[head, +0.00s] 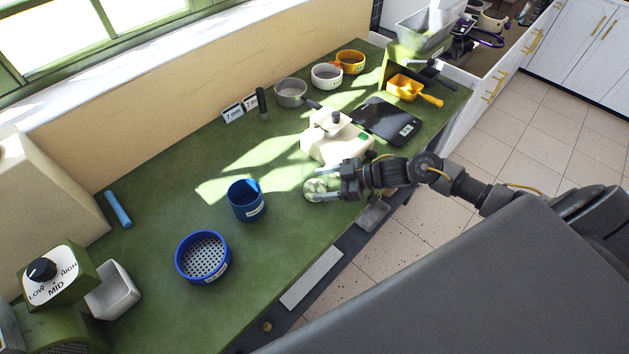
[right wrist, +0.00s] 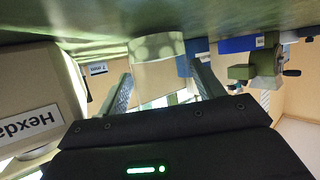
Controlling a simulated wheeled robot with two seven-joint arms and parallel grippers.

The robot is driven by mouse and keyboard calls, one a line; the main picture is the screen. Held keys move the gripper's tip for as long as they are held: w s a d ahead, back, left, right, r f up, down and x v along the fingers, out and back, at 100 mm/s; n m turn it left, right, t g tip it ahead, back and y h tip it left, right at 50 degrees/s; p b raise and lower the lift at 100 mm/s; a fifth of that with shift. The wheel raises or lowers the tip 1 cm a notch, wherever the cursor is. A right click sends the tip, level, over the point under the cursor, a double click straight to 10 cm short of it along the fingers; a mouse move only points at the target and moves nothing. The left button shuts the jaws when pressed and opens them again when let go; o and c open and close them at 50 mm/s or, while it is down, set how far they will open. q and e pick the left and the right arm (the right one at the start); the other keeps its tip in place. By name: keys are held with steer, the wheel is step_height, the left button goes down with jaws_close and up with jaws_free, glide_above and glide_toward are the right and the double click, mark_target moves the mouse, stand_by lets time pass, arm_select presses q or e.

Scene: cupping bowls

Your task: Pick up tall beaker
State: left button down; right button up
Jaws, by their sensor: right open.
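A pale, light-patterned beaker (head: 315,189) stands near the front edge of the green counter and seems to be the tall beaker. My right gripper (head: 339,184) is at its right side, open, fingers pointing at it and partly covering it. In the right wrist view the beaker (right wrist: 158,66) shows as a beige cylinder between and just ahead of the open fingertips (right wrist: 162,72). I cannot tell whether a finger touches it. My left gripper is not in view.
A blue cup (head: 246,203) and blue perforated sieve (head: 203,258) stand to the left. A cream device (head: 336,140) and black scale (head: 388,121) are behind the gripper. The counter between the blue cup and the back wall is clear.

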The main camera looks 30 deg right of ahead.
steer(key=shift+s+d, duration=0.1)
steer(key=c, duration=0.8)
steer(key=shift+o, duration=0.2)
steer(key=shift+r, duration=0.1)
steer(key=shift+r+b, duration=1.05)
steer(key=shift+r, duration=0.3)
steer(key=s+d+r+b, duration=0.1)
steer(key=s+r, duration=0.9)
steer(key=s, duration=0.3)
steer(key=shift+s+d+b, duration=0.35)
steer(key=shift+d, duration=0.05)
